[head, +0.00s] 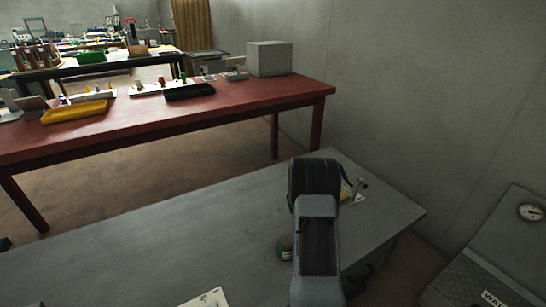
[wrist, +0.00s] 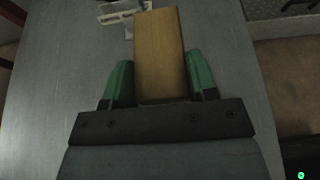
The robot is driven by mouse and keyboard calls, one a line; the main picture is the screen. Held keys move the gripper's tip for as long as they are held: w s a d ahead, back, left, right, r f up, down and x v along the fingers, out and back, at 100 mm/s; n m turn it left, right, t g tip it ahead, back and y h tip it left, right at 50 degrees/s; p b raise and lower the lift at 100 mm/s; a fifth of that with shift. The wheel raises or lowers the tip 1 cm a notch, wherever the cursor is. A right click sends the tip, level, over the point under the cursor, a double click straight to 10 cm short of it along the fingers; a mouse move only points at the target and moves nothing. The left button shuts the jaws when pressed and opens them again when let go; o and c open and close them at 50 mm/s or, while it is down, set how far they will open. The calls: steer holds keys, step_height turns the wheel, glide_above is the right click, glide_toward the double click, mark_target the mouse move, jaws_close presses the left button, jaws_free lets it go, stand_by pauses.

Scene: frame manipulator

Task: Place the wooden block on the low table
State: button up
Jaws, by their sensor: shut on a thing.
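The wooden block (wrist: 158,55) is a tan, long rectangular piece between the green fingers of my gripper (wrist: 158,78) in the wrist view. My gripper is shut on it, and the block sticks out past the fingertips. Behind it lies a grey table top (wrist: 60,90), which shows in the head view as a grey table (head: 160,240) in the foreground. I cannot tell the height of the block above the surface.
A small clamp-like metal item (head: 357,190) lies near the grey table's right end. The grey table's left part is clear. A red table (head: 150,118) with trays stands beyond.

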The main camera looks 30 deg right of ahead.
steer(key=shift+s+r, duration=0.1)
steer(key=shift+s, duration=0.1)
steer(key=shift+a+f+n+t, duration=0.3)
steer(key=shift+a+t, duration=0.05)
steer(key=shift+t, duration=0.05)
steer(key=shift+a+f, duration=0.1)
steer(key=shift+a, duration=0.3)
steer(key=w+a+r+n+t+y, duration=0.1)
steer(key=w+a+n+t+y, duration=0.3)
steer(key=a, duration=1)
steer(key=w+a+r+n+t+y, duration=0.2)
steer(key=a+n+t, duration=0.35)
steer(key=a, duration=0.75)
steer(key=w+a+r+n+t+y, duration=0.1)
steer(key=w+a+n+t+y, duration=0.3)
steer(key=a, duration=1)
step_height(320, 180, up, 31)
steer(key=n+p, duration=0.1)
steer(key=p, duration=2.4)
steer(key=shift+s+r+h, duration=0.2)
steer(key=shift+s+h, duration=0.1)
steer(key=shift+s, duration=0.1)
steer(key=shift+d, duration=0.1)
